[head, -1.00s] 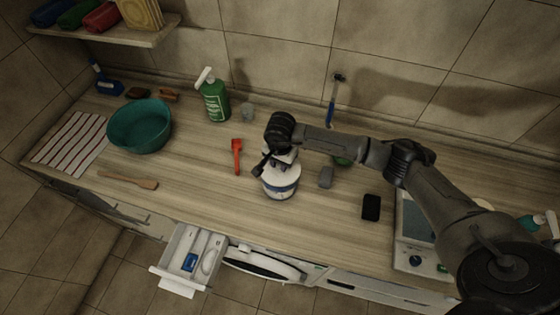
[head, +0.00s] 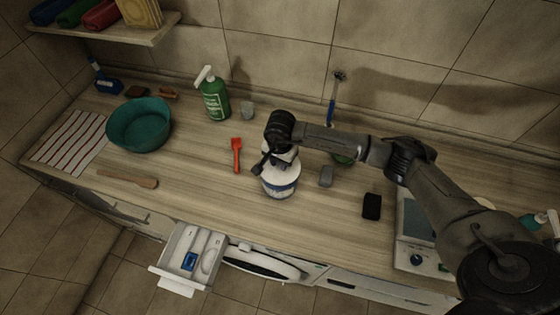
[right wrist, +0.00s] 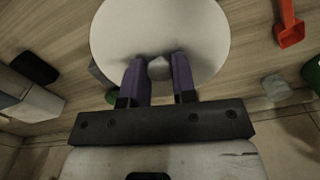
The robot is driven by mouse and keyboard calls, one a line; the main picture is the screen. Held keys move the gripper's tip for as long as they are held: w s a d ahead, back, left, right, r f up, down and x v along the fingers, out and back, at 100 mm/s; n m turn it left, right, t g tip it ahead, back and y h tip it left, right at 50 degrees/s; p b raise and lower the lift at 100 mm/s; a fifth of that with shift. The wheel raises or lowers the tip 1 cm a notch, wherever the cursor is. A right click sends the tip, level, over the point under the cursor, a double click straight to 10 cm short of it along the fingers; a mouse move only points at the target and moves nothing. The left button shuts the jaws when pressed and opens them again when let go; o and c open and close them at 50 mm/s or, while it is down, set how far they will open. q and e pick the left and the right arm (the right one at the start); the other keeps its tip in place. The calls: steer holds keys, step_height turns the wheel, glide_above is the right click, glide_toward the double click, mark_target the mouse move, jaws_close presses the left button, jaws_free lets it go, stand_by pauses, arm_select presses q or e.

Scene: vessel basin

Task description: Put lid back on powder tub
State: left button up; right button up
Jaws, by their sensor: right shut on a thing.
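The powder tub (head: 281,191), white with a blue band, stands upright on the counter near the middle of the head view. The white round lid (right wrist: 160,25) fills the upper middle of the right wrist view. My right gripper (right wrist: 159,70) is shut on the small knob at the lid's centre, with one finger on each side. In the head view my right gripper (head: 278,158) is directly over the tub, and the lid is at the tub's top. I cannot tell if the lid sits fully down, as the wrist hides part of it. My left gripper is not in view.
A red scoop (head: 237,154) lies left of the tub. A grey block (head: 326,176) and a black block (head: 371,206) are to the right. A green spray bottle (head: 214,97) and teal basin (head: 139,126) stand further left. An open drawer (head: 190,257) juts out at the front.

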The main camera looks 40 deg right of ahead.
steer(key=shift+b, duration=0.3)
stand_by(0.8)
stand_by(0.5)
steer(key=shift+f, duration=0.1)
steer(key=shift+b, duration=0.4)
steer(key=shift+b, duration=0.35)
stand_by(0.7)
stand_by(0.3)
steer(key=o, duration=1.5)
steer(key=shift+c, duration=0.2)
